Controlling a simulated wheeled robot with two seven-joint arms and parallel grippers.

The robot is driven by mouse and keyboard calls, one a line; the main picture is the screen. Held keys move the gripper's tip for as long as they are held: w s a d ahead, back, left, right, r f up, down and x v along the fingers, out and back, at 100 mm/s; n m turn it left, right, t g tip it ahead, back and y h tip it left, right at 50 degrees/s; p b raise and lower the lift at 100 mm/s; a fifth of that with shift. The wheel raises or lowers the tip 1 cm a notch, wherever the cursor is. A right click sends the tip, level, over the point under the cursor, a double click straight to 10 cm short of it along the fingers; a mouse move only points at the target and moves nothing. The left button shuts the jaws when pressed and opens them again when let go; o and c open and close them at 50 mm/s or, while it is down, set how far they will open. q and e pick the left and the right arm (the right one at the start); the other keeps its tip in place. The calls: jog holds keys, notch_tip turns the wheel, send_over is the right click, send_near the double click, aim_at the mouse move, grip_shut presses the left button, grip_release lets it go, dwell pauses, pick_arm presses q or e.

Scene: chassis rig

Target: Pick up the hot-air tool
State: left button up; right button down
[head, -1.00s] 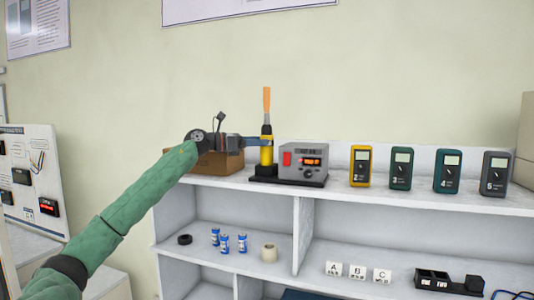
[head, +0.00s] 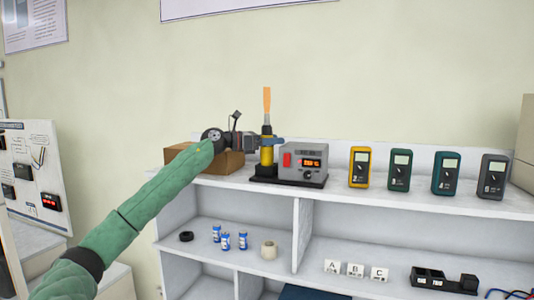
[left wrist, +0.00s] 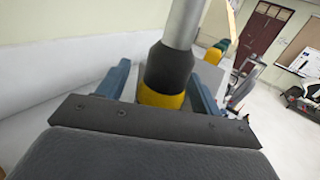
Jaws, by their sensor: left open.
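The hot-air tool (head: 267,152) stands upright on the top shelf in the head view, with a yellow body, dark collar and orange-tinted nozzle. It rests in a dark base beside a grey control unit (head: 304,162) with a lit display. My left gripper (head: 270,140) is at the tool's upper body. In the left wrist view its blue fingers (left wrist: 158,92) are open, one on each side of the tool's dark collar and yellow body (left wrist: 167,76). I cannot tell whether either finger touches it. My right gripper is not in view.
A brown box (head: 228,160) stands behind my left wrist. Several meters, including a yellow one (head: 359,167), stand to the right on the top shelf (head: 335,192). The lower shelf holds blue-white cells (head: 226,241), a tape roll (head: 269,250) and letter cards (head: 356,271).

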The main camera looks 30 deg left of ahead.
pick_arm(q)
jog(key=c, duration=1.3)
jog(key=shift+c, duration=0.4)
jog(key=shift+r, duration=0.1)
